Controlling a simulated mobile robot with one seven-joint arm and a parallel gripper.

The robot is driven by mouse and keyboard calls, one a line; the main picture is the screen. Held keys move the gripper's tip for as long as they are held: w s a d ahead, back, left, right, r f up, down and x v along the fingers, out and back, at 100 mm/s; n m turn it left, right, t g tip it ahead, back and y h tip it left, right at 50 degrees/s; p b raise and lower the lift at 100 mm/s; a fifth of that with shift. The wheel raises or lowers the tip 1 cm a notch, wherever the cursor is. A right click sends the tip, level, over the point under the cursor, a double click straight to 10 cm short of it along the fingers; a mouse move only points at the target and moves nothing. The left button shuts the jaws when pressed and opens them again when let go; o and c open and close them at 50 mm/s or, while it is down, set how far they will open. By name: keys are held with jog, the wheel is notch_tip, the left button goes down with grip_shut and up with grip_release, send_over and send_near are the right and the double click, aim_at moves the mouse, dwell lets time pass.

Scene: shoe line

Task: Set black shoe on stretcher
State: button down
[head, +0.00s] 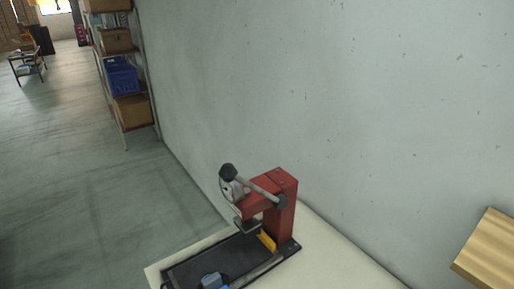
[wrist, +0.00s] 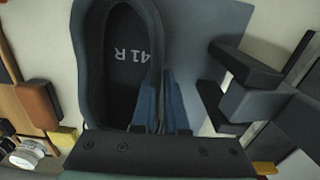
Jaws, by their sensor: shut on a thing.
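The black shoe (wrist: 85,75) fills the upper left of the wrist view, seen from above into its opening. Its dark insole is marked "41 R". My gripper (wrist: 161,85) is shut on the shoe's right side wall, with its blue fingers at the rim. Dark grey blocks (wrist: 245,65) with arms stand to the right, apart from the shoe; they may be part of the stretcher, but I cannot tell. In the head view neither the shoe nor my gripper can be made out.
In the head view a red lever press (head: 275,205) stands on a pale table (head: 335,245) against a grey wall. A black-edged base (head: 190,270) lies before it, with a small blue-grey part (head: 211,280). A wooden board (head: 490,255) is at right, a shelf rack (head: 125,75) at back left.

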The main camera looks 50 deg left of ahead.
jog(key=c, duration=0.9)
grip_release()
jog(key=shift+o, duration=0.2)
jog(key=shift+f, duration=0.1)
notch_tip(320, 180, up, 13)
